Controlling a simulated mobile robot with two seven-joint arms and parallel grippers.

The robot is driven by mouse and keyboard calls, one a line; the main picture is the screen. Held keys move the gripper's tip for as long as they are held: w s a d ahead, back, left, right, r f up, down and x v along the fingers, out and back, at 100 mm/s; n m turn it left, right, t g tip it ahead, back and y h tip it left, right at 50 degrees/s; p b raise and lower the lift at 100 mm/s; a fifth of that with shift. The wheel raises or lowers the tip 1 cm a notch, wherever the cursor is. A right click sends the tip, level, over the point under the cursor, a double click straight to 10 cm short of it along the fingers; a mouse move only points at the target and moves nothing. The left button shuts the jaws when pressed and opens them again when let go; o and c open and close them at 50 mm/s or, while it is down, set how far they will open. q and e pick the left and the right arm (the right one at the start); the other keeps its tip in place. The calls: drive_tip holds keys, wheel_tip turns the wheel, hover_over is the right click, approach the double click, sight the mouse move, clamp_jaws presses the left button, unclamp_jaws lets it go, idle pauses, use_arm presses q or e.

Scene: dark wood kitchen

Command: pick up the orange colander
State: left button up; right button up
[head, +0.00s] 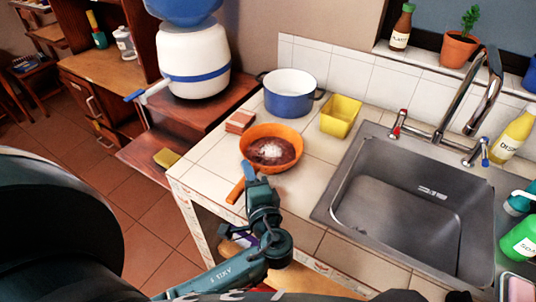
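The orange colander (287,133) sits upright on the tiled counter, left of the sink. Its inside looks dark reddish-brown with a pale patch in the middle. An orange handle-like piece (235,190) lies at its lower left; my gripper hides whether the two join. My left gripper (249,168) reaches up from below, with its tips at the colander's near left rim. I cannot tell whether the tips touch the rim, or whether they are open or shut. My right gripper is not in view.
A blue and white pot (290,104) and a yellow square container (340,117) stand behind the colander. A brownish-pink block (240,121) lies at its upper left. The steel sink (390,215) is to the right. Bare tiles (310,185) lie between colander and sink.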

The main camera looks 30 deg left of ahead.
use_arm(q)
drive_tip(key=shift+c, duration=0.6)
clamp_jaws()
drive_tip(key=shift+r, duration=0.1)
